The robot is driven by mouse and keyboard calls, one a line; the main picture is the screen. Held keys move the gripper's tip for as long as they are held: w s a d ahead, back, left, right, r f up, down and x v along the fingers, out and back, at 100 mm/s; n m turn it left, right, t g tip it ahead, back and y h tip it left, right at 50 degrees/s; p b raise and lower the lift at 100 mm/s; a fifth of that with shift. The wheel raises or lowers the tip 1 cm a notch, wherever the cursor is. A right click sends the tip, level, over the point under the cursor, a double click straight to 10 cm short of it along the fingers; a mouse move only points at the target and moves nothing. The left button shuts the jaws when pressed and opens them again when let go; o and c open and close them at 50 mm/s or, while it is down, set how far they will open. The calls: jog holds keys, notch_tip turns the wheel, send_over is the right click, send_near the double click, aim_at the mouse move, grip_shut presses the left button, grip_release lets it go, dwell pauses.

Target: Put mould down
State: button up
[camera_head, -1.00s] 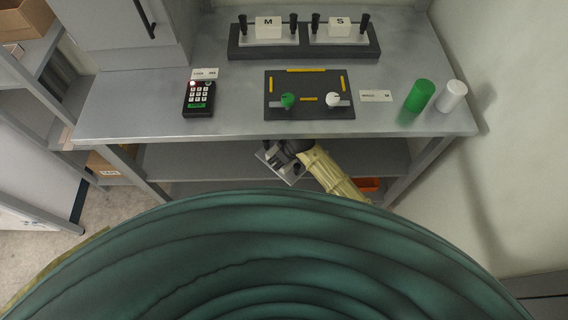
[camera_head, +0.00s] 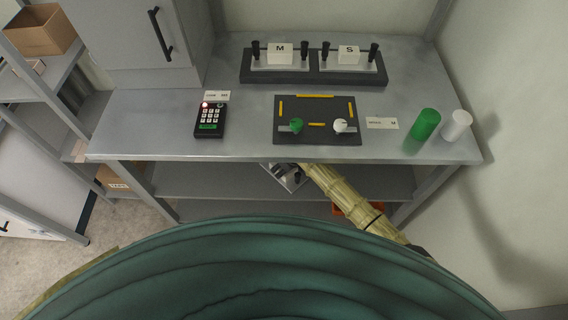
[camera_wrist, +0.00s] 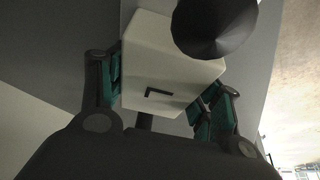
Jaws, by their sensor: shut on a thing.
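My gripper (camera_wrist: 163,95) is shut on a white block mould (camera_wrist: 158,68) marked "L", which sits between its green finger pads in the wrist view. A black cone-shaped knob (camera_wrist: 215,22) stands close in front of the mould. In the head view, a silver plate (camera_head: 288,178) shows at the end of my arm, just below the table's front edge, and the tabletop partly hides it. Two white moulds, marked "M" (camera_head: 280,52) and "S" (camera_head: 348,55), sit in a dark rack (camera_head: 315,78) at the back of the table.
A dark board (camera_head: 317,108) with yellow strips, a green knob and a white knob lies mid-table. A keypad (camera_head: 210,120) is to its left. A green cylinder (camera_head: 424,124) and a white cylinder (camera_head: 457,125) stand at right. An orange bin (camera_head: 346,208) is below. Front table strips look clear.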

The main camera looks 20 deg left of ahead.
jog(key=shift+a+f, duration=0.1)
jog(key=shift+f, duration=0.2)
jog(key=o, duration=1.9)
jog(key=shift+f, duration=0.15)
jog(key=shift+s+d+r, duration=0.1)
jog(key=shift+d+r, duration=0.1)
jog(key=shift+r, duration=0.2)
jog(key=shift+v, duration=1.25)
jog(key=s+d+b, duration=0.1)
jog(key=s+d, duration=0.1)
jog(key=d, duration=0.1)
jog(key=s+d+b, duration=0.1)
jog(key=d, duration=0.3)
jog(key=s+d, duration=0.2)
jog(key=d, duration=0.1)
jog(key=shift+s+d+b, duration=0.25)
jog(key=shift+s+b, duration=0.1)
jog(key=shift+b, duration=0.05)
